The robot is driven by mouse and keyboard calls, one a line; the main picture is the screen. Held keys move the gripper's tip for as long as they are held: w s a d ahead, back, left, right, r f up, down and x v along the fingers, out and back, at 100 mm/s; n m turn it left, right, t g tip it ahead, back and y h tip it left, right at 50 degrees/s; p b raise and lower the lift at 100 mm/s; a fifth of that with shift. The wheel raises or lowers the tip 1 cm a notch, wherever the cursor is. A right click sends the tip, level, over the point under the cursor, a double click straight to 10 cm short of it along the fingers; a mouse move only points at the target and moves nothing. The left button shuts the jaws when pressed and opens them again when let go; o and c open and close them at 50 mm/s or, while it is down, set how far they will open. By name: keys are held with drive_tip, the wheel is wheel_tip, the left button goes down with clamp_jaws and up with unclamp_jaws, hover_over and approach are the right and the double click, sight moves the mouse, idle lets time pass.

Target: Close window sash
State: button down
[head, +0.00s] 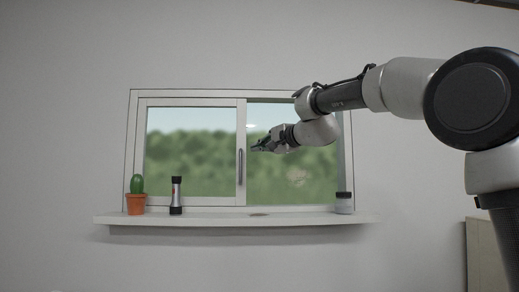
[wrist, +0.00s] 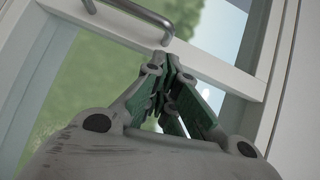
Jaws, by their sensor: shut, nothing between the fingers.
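The window's sash (head: 242,120) is a pale-framed pane filling the left half of the frame, with a vertical grey bar handle (head: 240,167) on its right stile. My gripper (head: 255,147) is shut and empty, its fingertips just right of the handle in the head view, over the right half of the window. In the wrist view the shut fingertips (wrist: 168,56) lie close to the sash stile (wrist: 215,68), near one end of the handle (wrist: 140,12). I cannot tell whether they touch it.
A sill (head: 200,219) runs under the window. On it stand a potted cactus (head: 136,203), a flashlight (head: 176,196) and a lidded jar (head: 343,204). A dark flat round thing (head: 258,214) lies near the middle. A pale cabinet (head: 482,255) is at lower right.

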drive_tip(key=v, duration=1.1)
drive_tip(key=shift+w+d, duration=0.3)
drive_tip(key=s+d+f+n+g+h, duration=0.2)
drive_tip(key=s+d+f, duration=0.1)
drive_tip(key=f, duration=0.5)
drive_tip(key=s+d+f+n+g+h, duration=0.1)
drive_tip(key=s+d+f+n+g, duration=0.2)
drive_tip(key=f, duration=0.4)
drive_tip(key=s+d+f+n+g+h, duration=0.15)
drive_tip(key=s+f, duration=0.25)
drive_tip(key=f, duration=0.4)
drive_tip(key=s+d+f+n+h, duration=0.1)
drive_tip(key=s+d+f+h, duration=0.1)
drive_tip(key=s+d+f, duration=0.3)
drive_tip(key=s+d+f+g+h, duration=0.1)
drive_tip(key=s+d+f, duration=0.4)
drive_tip(key=s, duration=0.6)
drive_tip(key=s+d+f+n+g+h, duration=0.1)
drive_tip(key=s+d+f+h, duration=0.2)
drive_tip(key=s+d+f, duration=0.2)
drive_tip(key=s+d, duration=0.2)
drive_tip(key=s, duration=0.1)
drive_tip(key=shift+d+n, duration=0.3)
drive_tip(key=shift+n, duration=0.05)
